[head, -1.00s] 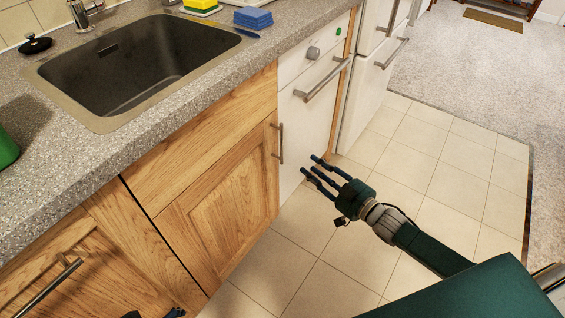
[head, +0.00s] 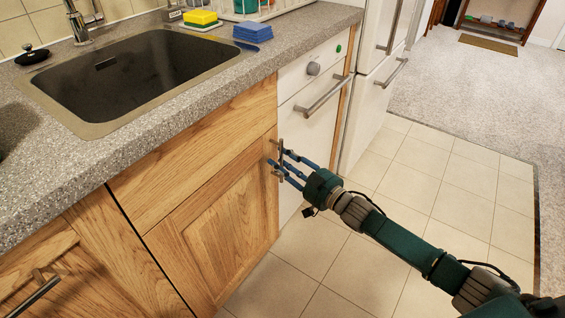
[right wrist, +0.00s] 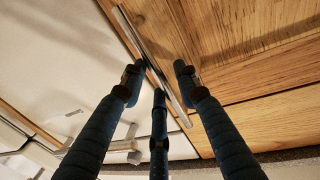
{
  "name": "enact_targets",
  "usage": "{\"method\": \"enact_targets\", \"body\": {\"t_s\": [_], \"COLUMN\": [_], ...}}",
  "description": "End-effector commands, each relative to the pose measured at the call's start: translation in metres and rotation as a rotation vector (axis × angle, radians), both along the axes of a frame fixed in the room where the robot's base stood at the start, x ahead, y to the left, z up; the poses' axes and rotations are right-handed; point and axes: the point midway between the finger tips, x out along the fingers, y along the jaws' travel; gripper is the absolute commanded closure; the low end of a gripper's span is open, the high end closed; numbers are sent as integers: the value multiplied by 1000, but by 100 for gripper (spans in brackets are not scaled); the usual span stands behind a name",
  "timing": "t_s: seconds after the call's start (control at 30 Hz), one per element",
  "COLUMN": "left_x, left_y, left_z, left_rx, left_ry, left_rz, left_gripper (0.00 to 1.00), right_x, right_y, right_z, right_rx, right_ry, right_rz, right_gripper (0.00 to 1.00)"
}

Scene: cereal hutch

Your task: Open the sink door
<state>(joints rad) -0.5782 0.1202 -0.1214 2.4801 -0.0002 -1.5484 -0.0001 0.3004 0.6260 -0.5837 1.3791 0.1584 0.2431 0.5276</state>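The sink door (head: 222,228) is a wooden cabinet door below the sink, and it is shut. Its upright metal handle (head: 279,150) is at the door's right edge. My right gripper (head: 277,168) is at this handle with its fingers spread open. In the right wrist view the handle (right wrist: 150,60) runs slantwise between the fingers of the open gripper (right wrist: 160,85). The fingers do not look closed on it; whether any touches it I cannot tell. The wooden door (right wrist: 235,60) lies close beyond the fingertips. My left gripper is not in view.
The grey counter (head: 190,105) with the dark sink (head: 140,70) is above the door. A white dishwasher (head: 305,125) with a bar handle is just right of it. Another wooden cabinet (head: 85,270) is at left. The tiled floor (head: 400,180) in front is clear.

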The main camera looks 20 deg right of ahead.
Motion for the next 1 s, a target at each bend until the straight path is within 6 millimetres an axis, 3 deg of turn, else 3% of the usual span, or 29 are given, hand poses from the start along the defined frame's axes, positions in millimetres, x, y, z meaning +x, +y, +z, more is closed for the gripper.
{"method": "enact_targets", "body": {"t_s": [0.27, 0.43, 1.0], "left_x": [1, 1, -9], "left_y": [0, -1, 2], "left_z": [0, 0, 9], "left_rx": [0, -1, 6], "left_ry": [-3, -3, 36], "left_rz": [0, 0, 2], "left_gripper": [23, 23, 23], "right_x": [1, 1, -7], "right_y": [1, 1, 6], "right_z": [0, 0, 2], "right_rx": [1, 1, 5], "right_ry": [0, 0, 3], "right_rz": [0, 0, -29], "right_gripper": [69, 100, 100]}}
